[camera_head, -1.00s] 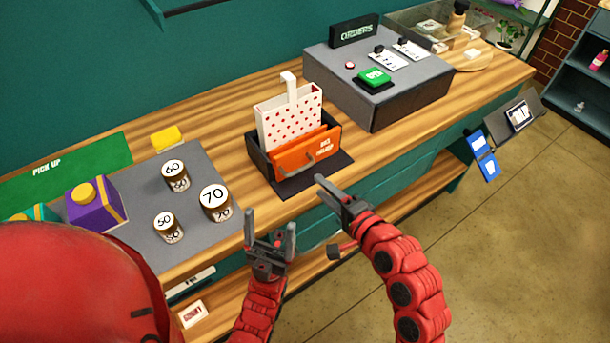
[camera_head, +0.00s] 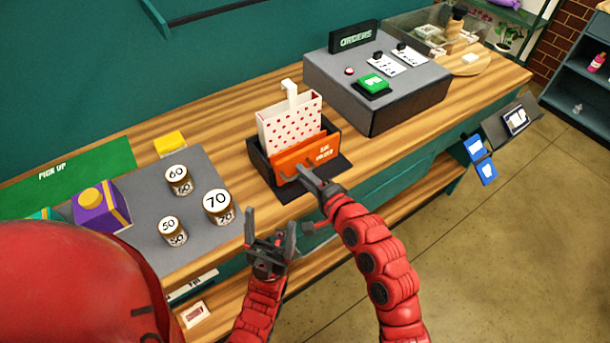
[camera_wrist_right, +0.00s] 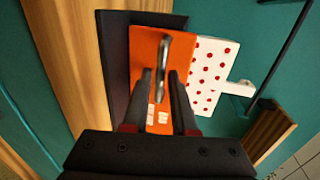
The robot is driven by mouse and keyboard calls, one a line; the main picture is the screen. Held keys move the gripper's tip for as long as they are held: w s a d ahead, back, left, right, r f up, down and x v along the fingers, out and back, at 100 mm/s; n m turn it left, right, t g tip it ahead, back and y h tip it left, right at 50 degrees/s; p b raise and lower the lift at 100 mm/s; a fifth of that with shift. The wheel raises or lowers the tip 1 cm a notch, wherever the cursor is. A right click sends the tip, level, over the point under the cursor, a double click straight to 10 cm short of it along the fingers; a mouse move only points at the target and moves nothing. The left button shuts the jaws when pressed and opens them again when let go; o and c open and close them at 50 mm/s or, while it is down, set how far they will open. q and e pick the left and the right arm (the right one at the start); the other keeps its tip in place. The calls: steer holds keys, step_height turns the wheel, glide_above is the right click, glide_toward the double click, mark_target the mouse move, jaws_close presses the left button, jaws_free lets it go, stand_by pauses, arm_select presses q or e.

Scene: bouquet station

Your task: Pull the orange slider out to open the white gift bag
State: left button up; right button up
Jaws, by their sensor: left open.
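The white gift bag with red dots (camera_head: 290,122) stands upright in a dark holder on the counter. It also shows in the right wrist view (camera_wrist_right: 208,72). The orange slider (camera_head: 325,147) is a panel across the bag's front, with a grey handle; it faces the right wrist camera (camera_wrist_right: 143,50). My right gripper (camera_head: 306,172) is at the slider's front. In the right wrist view its open fingers (camera_wrist_right: 160,76) lie on either side of the handle (camera_wrist_right: 162,60); contact is not clear. My left gripper (camera_head: 269,225) is open and empty near the counter's front edge.
Several numbered jars (camera_head: 218,205) and a purple box (camera_head: 100,208) sit on the grey mat at the left. A grey console with a green button (camera_head: 374,84) stands right of the bag. The counter's front right strip (camera_head: 440,105) is clear.

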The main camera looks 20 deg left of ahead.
jaws_close()
stand_by(1.1)
